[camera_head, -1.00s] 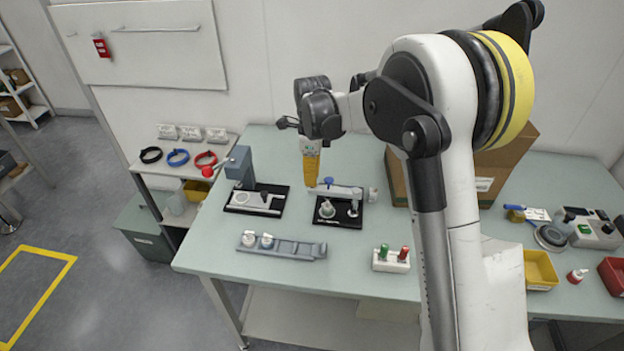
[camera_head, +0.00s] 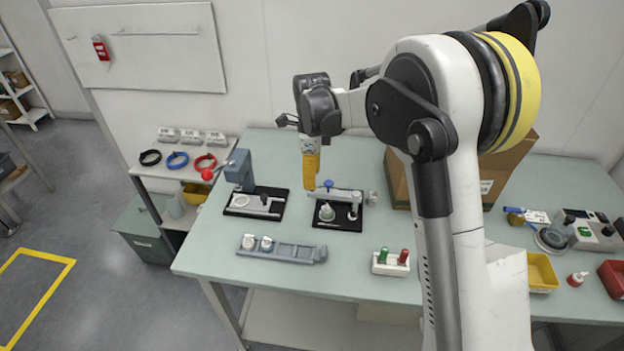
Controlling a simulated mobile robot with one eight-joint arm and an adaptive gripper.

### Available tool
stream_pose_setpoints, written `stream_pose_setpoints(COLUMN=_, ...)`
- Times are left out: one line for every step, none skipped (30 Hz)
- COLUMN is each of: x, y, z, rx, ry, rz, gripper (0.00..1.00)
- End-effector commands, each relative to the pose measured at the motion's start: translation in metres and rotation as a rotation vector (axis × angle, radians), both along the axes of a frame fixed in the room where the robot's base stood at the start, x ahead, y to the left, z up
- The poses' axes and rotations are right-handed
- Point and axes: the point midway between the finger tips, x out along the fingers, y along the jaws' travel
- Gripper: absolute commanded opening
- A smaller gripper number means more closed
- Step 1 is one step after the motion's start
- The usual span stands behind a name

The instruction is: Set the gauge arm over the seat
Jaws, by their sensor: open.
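The gauge fixture has a black base (camera_head: 347,224) on the table, left of the middle. Its grey gauge arm (camera_head: 338,194) lies across the back of the base, with a blue knob (camera_head: 328,184) on top near its left end. The pale seat (camera_head: 326,212) stands on the base in front of the arm's left part. My gripper (camera_head: 310,185) points down with its yellow fingers just behind and left of the blue knob. The fingers are open and appear empty. Whether they touch the gauge arm cannot be told from this angle.
A lever press (camera_head: 240,170) with a red ball handle stands to the left. A grey rack (camera_head: 290,251) with white caps lies in front. A holder with green and red pegs (camera_head: 390,263) stands front right. A cardboard box (camera_head: 398,180) is behind my arm.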

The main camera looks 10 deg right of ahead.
Motion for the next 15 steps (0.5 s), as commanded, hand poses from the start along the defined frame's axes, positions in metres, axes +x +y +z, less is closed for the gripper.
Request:
stream_pose_setpoints(x=-0.001, y=0.000, z=0.010, rx=0.000, ry=0.000, rz=0.000, gripper=0.41)
stream_pose_setpoints(x=-0.001, y=0.000, z=0.016, rx=0.000, ry=0.000, rz=0.000, gripper=0.41)
stream_pose_setpoints(x=0.000, y=0.000, z=0.025, rx=0.000, ry=0.000, rz=0.000, gripper=0.41)
stream_pose_setpoints(x=0.000, y=0.000, z=0.033, rx=0.000, ry=0.000, rz=0.000, gripper=0.41)
stream_pose_setpoints(x=-0.001, y=0.000, z=0.040, rx=0.000, ry=0.000, rz=0.000, gripper=0.41)
stream_pose_setpoints(x=0.000, y=0.000, z=0.049, rx=0.000, ry=0.000, rz=0.000, gripper=0.41)
stream_pose_setpoints(x=0.000, y=0.000, z=0.056, rx=0.000, ry=0.000, rz=0.000, gripper=0.41)
stream_pose_setpoints(x=-0.001, y=0.000, z=0.062, rx=0.000, ry=0.000, rz=0.000, gripper=0.41)
stream_pose_setpoints(x=0.000, y=0.000, z=0.071, rx=0.000, ry=0.000, rz=0.000, gripper=0.41)
stream_pose_setpoints(x=0.000, y=0.000, z=0.076, rx=0.000, ry=0.000, rz=0.000, gripper=0.41)
stream_pose_setpoints(x=0.000, y=0.000, z=0.082, rx=0.000, ry=0.000, rz=0.000, gripper=0.41)
stream_pose_setpoints(x=0.000, y=0.000, z=0.088, rx=0.000, ry=-0.001, rz=0.000, gripper=0.41)
stream_pose_setpoints(x=0.000, y=0.000, z=0.092, rx=0.000, ry=-0.001, rz=-0.001, gripper=0.41)
stream_pose_setpoints(x=0.000, y=0.000, z=0.096, rx=0.000, ry=-0.001, rz=-0.001, gripper=0.41)
stream_pose_setpoints(x=0.000, y=0.000, z=0.099, rx=0.000, ry=-0.001, rz=-0.001, gripper=0.41)
